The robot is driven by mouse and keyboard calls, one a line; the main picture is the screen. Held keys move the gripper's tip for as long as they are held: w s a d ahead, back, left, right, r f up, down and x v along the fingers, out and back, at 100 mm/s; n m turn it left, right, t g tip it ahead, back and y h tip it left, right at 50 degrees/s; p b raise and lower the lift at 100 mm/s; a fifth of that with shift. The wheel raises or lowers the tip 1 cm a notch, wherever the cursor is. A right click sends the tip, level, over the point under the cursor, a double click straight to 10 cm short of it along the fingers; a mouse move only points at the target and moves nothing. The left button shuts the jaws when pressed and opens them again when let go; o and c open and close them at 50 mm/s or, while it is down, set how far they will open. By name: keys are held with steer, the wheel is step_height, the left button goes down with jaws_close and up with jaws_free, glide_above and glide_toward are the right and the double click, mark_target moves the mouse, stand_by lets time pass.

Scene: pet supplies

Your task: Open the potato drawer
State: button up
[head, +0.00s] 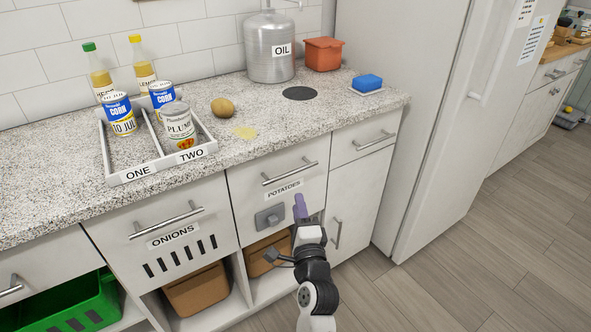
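The potato drawer (243,194) is in the middle of the counter front in the head view, flush with its neighbours and closed. It has a silver bar handle (289,173) near its top and a POTATOES label (284,189) below that. A grey plate with a raised knob or latch (270,217) sits on its lower front. My gripper (300,206) is in front of the drawer's lower right, just right of the plate and below the handle. A purple finger part shows. The gap between the fingers is hidden, and contact with the drawer cannot be told.
The ONIONS drawer (190,250) is to the left, with brown bins (197,290) below. A narrow drawer (362,145) and a cabinet door (350,200) are to the right, beside the white fridge (420,120). A potato (223,107) lies on the counter. The floor at right is clear.

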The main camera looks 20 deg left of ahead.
mark_target(292, 172)
steer(key=p+x, duration=0.2)
steer(key=x, duration=0.9)
steer(key=shift+w+a+r, duration=0.15)
steer(key=shift+r, duration=0.05)
jaws_close()
